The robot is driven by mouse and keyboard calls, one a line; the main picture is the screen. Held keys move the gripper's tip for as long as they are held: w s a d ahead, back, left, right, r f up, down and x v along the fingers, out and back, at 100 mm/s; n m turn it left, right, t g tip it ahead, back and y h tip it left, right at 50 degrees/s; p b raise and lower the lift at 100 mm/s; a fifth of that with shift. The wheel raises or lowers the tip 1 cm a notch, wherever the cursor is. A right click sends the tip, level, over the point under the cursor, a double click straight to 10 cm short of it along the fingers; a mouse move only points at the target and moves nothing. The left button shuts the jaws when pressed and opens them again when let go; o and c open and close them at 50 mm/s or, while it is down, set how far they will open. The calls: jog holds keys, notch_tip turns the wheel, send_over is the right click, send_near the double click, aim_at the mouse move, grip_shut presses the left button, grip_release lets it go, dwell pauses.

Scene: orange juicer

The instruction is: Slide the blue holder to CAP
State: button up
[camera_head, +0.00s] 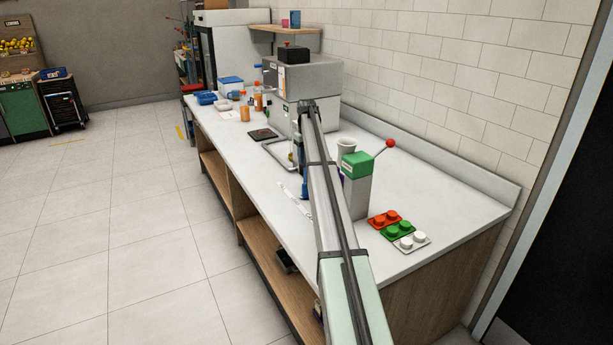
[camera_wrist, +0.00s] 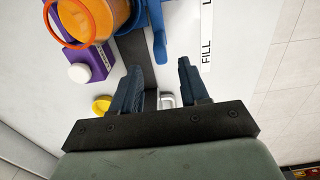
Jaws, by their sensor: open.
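The blue holder (camera_wrist: 182,14) is at the top of the wrist view, beside a cup of orange juice (camera_wrist: 110,18) with an orange ring. A narrow blue tab (camera_wrist: 159,46) of the holder points down toward the gap between my fingers. My gripper (camera_wrist: 161,65) is open, its two dark fingers apart with nothing clasped. A dark rail (camera_wrist: 133,48) runs under the holder. A white label strip (camera_wrist: 207,50) beside it reads FILL; the word CAP is not visible. In the head view a bit of blue (camera_head: 304,178) shows beside my arm, which hides most of that area.
A purple box with a white knob (camera_wrist: 90,66) and a yellow round part (camera_wrist: 101,104) lie left of my fingers. In the head view a green-topped press with a red-ball lever (camera_head: 357,180) and coloured button blocks (camera_head: 398,231) stand right of my arm. The front counter strip (camera_head: 262,185) is mostly clear.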

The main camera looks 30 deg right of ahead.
notch_tip(320, 180, down, 9)
jog(key=shift+r, duration=0.1)
dwell(0.3)
grip_shut()
dwell(0.4)
